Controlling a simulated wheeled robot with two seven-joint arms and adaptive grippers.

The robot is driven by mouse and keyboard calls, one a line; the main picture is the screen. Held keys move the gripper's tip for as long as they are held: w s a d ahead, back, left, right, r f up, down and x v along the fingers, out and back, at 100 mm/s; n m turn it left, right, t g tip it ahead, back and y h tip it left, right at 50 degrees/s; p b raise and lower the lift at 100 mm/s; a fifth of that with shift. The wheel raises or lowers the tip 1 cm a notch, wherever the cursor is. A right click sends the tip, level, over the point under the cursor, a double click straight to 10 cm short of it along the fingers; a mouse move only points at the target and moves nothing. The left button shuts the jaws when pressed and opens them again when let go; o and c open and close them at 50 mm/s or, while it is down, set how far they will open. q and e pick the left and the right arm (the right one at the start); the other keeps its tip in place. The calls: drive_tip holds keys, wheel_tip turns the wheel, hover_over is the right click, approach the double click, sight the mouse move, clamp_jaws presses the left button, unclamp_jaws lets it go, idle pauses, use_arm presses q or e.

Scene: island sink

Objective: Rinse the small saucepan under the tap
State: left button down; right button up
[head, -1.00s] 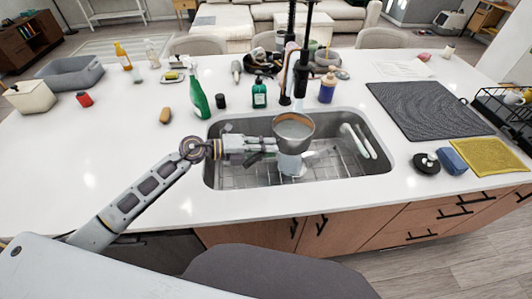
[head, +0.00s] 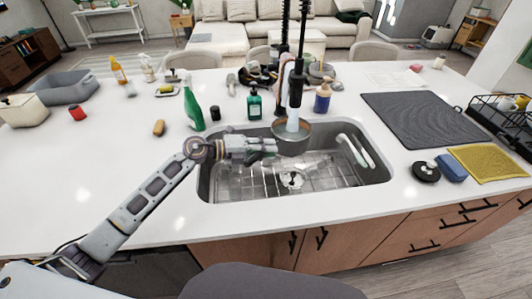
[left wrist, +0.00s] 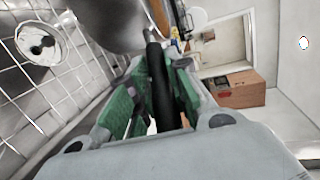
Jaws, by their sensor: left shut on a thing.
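The small saucepan (head: 291,142) is a grey metal pan held about level over the back of the sink (head: 225,188), right under the black tap (head: 296,88). A pale stream of water (head: 292,121) runs from the tap into it. My left gripper (head: 264,147) is shut on the saucepan's handle, left of the pan. In the left wrist view the dark handle (left wrist: 158,75) lies between the green finger pads, and the pan's grey side (left wrist: 105,22) shows at the top. The pan's inside is mostly hidden. My right gripper is not in view.
A green spray bottle (head: 193,108), a dark green soap bottle (head: 254,103) and a blue bottle (head: 322,97) stand behind the sink. White utensils (head: 356,150) lie at the sink's right side. A dark drying mat (head: 425,118) lies to the right.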

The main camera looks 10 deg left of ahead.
use_arm(q)
drive_tip(key=w, duration=0.2)
drive_tip(key=shift+w+f+b, duration=0.15)
drive_tip(key=shift+w+b, duration=0.15)
drive_tip(key=shift+w, duration=0.05)
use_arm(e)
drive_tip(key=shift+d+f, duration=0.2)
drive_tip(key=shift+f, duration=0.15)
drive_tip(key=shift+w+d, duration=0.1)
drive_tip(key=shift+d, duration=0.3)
use_arm(q)
drive_tip(key=shift+d, duration=0.15)
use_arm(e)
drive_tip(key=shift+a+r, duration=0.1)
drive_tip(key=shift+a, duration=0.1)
use_arm(q)
drive_tip(key=shift+d+p, duration=0.35)
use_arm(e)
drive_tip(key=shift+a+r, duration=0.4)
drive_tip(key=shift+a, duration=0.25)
use_arm(q)
drive_tip(key=shift+d, duration=0.15)
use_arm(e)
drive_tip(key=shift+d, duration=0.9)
